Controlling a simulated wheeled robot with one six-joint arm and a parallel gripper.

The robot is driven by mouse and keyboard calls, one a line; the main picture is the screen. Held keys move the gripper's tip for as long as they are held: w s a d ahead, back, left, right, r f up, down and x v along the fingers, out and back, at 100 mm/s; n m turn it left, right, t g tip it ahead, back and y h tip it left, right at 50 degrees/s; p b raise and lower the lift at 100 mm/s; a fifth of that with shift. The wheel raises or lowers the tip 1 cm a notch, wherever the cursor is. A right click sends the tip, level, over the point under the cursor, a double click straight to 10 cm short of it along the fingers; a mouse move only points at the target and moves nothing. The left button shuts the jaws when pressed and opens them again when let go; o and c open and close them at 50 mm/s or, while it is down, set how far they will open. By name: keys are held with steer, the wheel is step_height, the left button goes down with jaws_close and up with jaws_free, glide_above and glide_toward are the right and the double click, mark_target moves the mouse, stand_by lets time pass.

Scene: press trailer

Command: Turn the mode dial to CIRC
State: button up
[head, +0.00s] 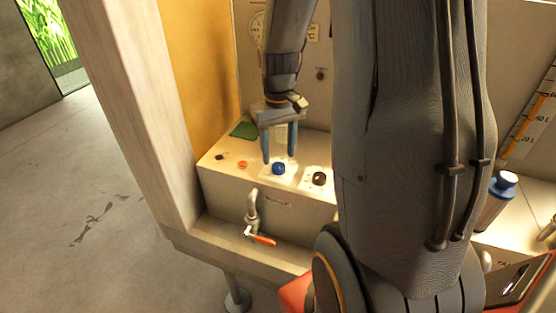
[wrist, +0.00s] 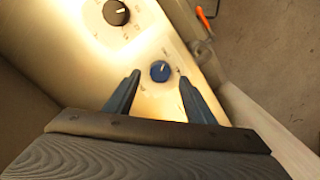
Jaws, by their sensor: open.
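A blue dial (head: 278,168) sits on the top face of a cream control box. My gripper (head: 279,160) points down over it, open, with one finger on each side. In the wrist view the blue dial (wrist: 160,71) shows just beyond and between the two fingertips, with room on both sides; whether a finger touches it I cannot tell. A black dial (head: 319,179) on a white plate is to the right of it in the head view. It also shows at the top of the wrist view (wrist: 116,12). The dial lettering is too small to read.
An orange-red button (head: 242,164), a small dark knob (head: 220,156) and a green pad (head: 243,130) are on the box's left part. A tap with an orange handle (head: 262,240) projects from the front. A blue-capped bottle (head: 497,200) stands at right. My arm hides the middle.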

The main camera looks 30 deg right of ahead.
mark_target(278, 165)
steer(key=shift+r+b, duration=0.35)
steer(key=shift+r, duration=1.75)
